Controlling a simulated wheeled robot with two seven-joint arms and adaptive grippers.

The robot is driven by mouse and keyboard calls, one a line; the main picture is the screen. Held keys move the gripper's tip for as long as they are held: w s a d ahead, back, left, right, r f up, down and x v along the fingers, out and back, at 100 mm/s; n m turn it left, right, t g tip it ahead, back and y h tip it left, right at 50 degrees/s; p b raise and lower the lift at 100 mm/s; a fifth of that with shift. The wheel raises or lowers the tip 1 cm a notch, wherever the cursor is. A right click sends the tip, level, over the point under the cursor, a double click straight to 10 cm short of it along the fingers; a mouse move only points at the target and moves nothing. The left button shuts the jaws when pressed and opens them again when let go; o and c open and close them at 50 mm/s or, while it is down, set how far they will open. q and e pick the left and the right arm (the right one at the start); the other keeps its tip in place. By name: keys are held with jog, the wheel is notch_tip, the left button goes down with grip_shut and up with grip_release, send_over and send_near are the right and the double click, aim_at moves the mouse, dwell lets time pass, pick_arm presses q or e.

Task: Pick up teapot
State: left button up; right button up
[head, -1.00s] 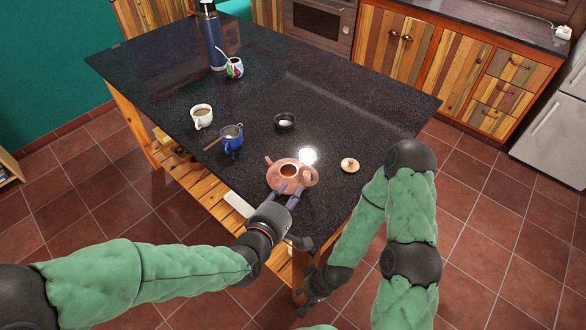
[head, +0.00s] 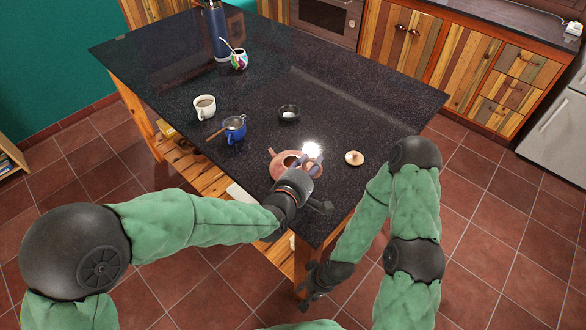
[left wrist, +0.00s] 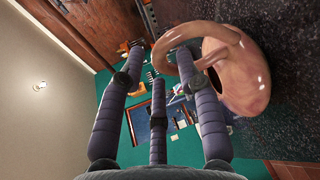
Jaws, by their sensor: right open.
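A pinkish-clay teapot (head: 278,166) without its lid stands near the front edge of the dark table, partly hidden by my left gripper. Its round lid (head: 354,158) lies apart on the table to the right. My left gripper (head: 310,164) is at the handle side of the teapot. In the left wrist view, its fingers (left wrist: 160,62) are spread apart, with the teapot's handle (left wrist: 178,32) crossing near and between the fingertips; the teapot body (left wrist: 243,80) is to the right. I cannot tell whether they touch. My right gripper (head: 308,288) hangs low beside the table, open and empty.
A blue mug (head: 235,132) with a stick across it, a white cup (head: 204,107) and a small dark bowl (head: 289,113) stand behind the teapot. A patterned cup (head: 239,60) and a blue bottle (head: 220,36) are farther back. The table's (head: 380,110) right part is clear.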

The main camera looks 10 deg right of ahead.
pick_arm(q)
jog(key=shift+w+d+f, duration=0.15)
jog(key=shift+w+d, duration=0.25)
jog(key=shift+w, duration=0.2)
grip_shut()
jog(key=shift+r, duration=0.25)
